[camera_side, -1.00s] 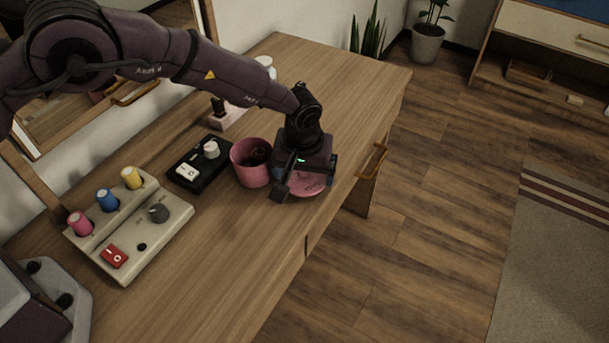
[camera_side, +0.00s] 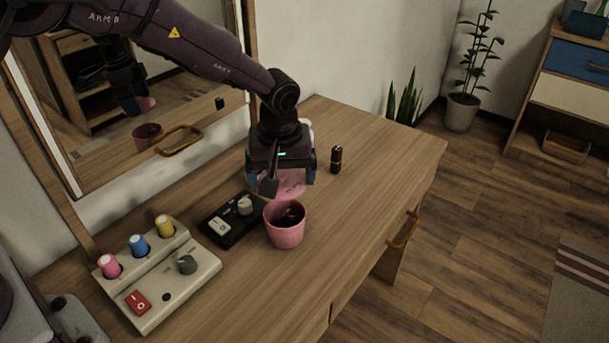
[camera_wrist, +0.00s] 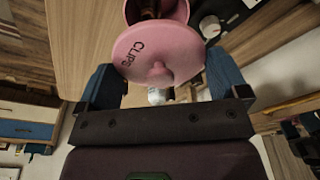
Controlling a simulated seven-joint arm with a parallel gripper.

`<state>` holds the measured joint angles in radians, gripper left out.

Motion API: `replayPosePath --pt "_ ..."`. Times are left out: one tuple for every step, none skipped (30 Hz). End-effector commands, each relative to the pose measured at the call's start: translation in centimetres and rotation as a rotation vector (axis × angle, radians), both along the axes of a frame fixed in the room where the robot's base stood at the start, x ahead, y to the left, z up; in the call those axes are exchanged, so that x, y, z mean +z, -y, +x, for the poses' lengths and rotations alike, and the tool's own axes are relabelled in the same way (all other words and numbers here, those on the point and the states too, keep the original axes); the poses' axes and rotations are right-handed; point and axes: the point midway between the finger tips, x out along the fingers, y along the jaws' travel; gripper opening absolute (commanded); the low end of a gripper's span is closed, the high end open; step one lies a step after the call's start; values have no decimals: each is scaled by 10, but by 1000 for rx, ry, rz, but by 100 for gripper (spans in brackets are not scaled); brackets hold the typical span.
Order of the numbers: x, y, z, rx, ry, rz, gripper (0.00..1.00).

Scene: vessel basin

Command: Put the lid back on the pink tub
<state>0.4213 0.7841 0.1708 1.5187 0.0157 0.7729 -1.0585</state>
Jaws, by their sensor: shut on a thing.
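The pink tub (camera_side: 285,230) stands upright and uncovered on the wooden desk, with dark items visible inside. In the wrist view part of the tub (camera_wrist: 181,11) shows at the top, behind the lid. The round pink lid (camera_side: 292,186), marked "CLIPS", has a small knob. My gripper (camera_side: 281,180) is shut on the lid and holds it in the air above the desk, close to the tub's far rim. In the wrist view the lid (camera_wrist: 136,48) lies between the blue fingers of my gripper (camera_wrist: 163,68); the exact grip contact is unclear.
A black box (camera_side: 232,218) with a switch and knob stands just left of the tub. A beige control panel (camera_side: 165,285) with coloured knobs is further left. A small dark cylinder (camera_side: 336,160) stands behind right. A mirror (camera_side: 150,110) backs the desk.

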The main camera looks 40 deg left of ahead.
Motion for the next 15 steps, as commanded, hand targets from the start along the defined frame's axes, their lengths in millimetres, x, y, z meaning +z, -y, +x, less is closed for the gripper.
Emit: replayPosePath --pt "-2 0 0 3 0 0 69" --pt "-4 1 0 3 0 0 69" --pt "-7 1 0 2 0 0 69" --pt "-9 1 0 2 0 0 69" --pt "-12 1 1 2 1 -1 69" --pt "-16 1 0 2 0 0 69" --pt "-19 1 0 1 -1 0 69" --pt "-22 1 0 1 -1 0 69" --pt "-26 1 1 1 0 0 69" --pt "-30 1 1 1 0 0 69" --pt "-33 1 0 1 0 0 69" --pt "-36 1 1 1 0 0 69" --pt "-39 1 0 1 0 0 69" --pt "-42 1 1 1 1 -1 69" --pt "-45 1 1 1 1 -1 69"
